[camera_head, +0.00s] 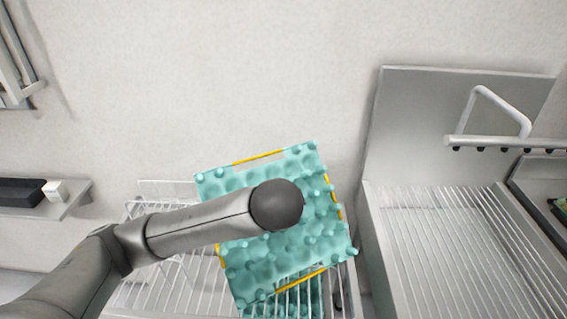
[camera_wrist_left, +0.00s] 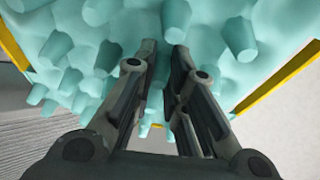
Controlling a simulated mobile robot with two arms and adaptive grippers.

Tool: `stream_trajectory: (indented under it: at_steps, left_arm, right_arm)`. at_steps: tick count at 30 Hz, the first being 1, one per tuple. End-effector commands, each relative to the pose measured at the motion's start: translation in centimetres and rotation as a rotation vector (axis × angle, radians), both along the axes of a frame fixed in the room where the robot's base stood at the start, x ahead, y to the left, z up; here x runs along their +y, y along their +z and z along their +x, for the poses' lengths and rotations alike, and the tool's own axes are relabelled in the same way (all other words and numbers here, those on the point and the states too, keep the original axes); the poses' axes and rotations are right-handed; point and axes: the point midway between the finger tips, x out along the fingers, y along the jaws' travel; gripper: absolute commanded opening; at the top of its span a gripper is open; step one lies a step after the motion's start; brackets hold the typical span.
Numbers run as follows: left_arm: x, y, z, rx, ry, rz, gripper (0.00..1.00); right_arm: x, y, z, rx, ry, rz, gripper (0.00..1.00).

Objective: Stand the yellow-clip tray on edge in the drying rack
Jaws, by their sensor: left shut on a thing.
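The yellow-clip tray (camera_head: 325,235) is a teal, knobbed egg tray with yellow strips along its edges. In the head view it is tilted, with its broad face toward the camera, above the wire drying rack (camera_head: 165,190). My left arm crosses in front of it and hides its middle. My left gripper is hidden in the head view behind my wrist. In the left wrist view, the gripper (camera_wrist_left: 160,50) is shut on the tray (camera_wrist_left: 285,25), its fingertips among the knobs. The exact grip point is unclear. My right gripper is out of view.
Another teal piece (camera_head: 302,303) shows below the tray, among the rack's wires. A metal drainer with a ribbed surface (camera_head: 440,240) stands at the right, with a tap-like rail (camera_head: 500,142) above it. A shelf (camera_head: 72,198) with small items is at the left.

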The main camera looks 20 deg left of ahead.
Motion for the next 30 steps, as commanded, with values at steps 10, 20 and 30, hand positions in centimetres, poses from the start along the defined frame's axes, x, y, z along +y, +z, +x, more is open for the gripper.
stream_trajectory:
  at_steps: [10,20,30]
  left_arm:
    - [-0.5,6.6,1.7,-0.411,-0.422,0.271,0.0]
    - [-1.0,9.1,1.8,-0.549,-0.496,0.329,0.0]
    - [-1.0,7.0,1.8,-0.549,-0.497,0.328,0.0]
  right_arm:
    - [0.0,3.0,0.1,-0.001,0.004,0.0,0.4]
    - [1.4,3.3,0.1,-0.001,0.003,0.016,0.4]
    - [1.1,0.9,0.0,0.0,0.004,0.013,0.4]
